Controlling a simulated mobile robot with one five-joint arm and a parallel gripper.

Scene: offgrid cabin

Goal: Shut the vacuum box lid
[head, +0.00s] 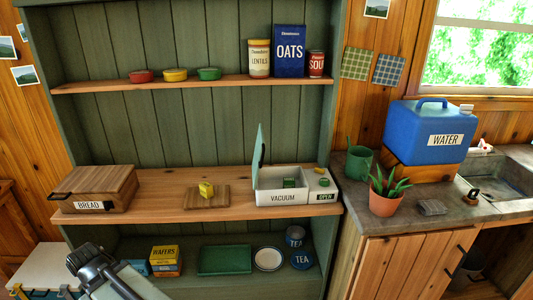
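The white vacuum box (276,198), labelled "VACUUM", sits on the right part of the wooden shelf. Its pale green lid (258,150) stands nearly upright at the box's left side, so the box is open. A small green thing (289,183) shows inside. A white section (325,185) at the box's right has a green "OPEN" label and a small yellow-green thing on top. The dark end of my arm, with my gripper (82,262), is at the lower left, well apart from the box. Its fingers are not clear enough to read.
A bread box (95,190) and a board (208,202) with a yellow piece share the shelf. Oats and cans stand on the shelf above. A wafers box (165,258), green tray (224,260) and tea tins are below. A potted plant (385,204) stands on the counter at right.

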